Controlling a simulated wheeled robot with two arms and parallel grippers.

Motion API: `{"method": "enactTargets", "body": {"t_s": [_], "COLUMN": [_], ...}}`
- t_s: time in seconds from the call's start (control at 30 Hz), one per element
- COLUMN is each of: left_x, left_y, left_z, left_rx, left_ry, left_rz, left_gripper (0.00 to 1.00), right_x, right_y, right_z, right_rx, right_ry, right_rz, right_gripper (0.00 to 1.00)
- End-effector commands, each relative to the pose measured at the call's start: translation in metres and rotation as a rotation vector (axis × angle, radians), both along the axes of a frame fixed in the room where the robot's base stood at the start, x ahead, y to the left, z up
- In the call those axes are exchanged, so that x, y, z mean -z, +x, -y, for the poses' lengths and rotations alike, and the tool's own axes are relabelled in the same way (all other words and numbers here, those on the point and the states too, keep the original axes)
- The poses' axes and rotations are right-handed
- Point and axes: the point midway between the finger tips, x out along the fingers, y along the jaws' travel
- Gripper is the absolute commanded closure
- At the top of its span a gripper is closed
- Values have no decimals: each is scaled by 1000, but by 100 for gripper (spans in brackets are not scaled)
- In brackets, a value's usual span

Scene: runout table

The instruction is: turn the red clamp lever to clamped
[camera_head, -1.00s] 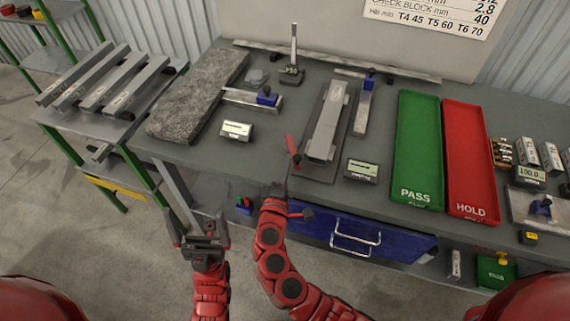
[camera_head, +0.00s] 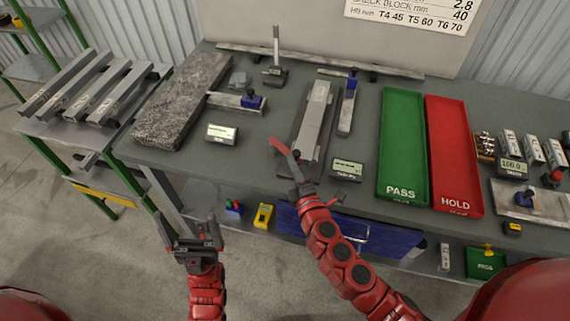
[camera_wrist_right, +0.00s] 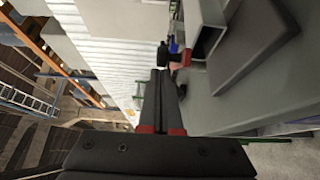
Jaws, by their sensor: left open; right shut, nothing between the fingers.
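The red clamp lever (camera_head: 280,146) sits at the near left end of the grey rectangular tube (camera_head: 314,112) on its base plate, and it points up and to the left in the head view. My right gripper (camera_head: 295,164) is shut and empty at the lever's near end; I cannot tell whether they touch. In the right wrist view, its closed dark fingers (camera_wrist_right: 157,92) point toward a small red part with a black knob (camera_wrist_right: 163,53) beside the hollow tube end. My left gripper (camera_head: 189,228) is open and empty, in front of the table over the floor.
A display box (camera_head: 347,169) stands right of the tube, and another (camera_head: 222,133) stands left of the lever. A green PASS tray (camera_head: 403,190) and a red HOLD tray (camera_head: 457,200) lie farther right. A granite slab (camera_head: 180,104) lies at the left.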

Motion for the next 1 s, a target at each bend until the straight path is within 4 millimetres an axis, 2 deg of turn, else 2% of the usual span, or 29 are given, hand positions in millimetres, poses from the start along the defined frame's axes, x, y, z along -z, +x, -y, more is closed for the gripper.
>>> {"method": "enactTargets", "body": {"t_s": [0.03,0.2,0.5,1.0], "left_x": [-1,3,16,23], "left_y": [0,0,0,0], "left_z": [0,0,0,0], "left_rx": [0,0,0,0], "left_ry": [0,0,0,0], "left_rz": [0,0,0,0], "left_gripper": [0,0,0,0], "right_x": [-1,0,1,0], "right_y": [4,14,30,40], "right_z": [10,25,42,49], "right_rx": [-31,-185,-400,-407], "right_ry": [-4,-2,0,0], "right_rz": [1,3,2,2], "right_gripper": [100,100,100,100]}}
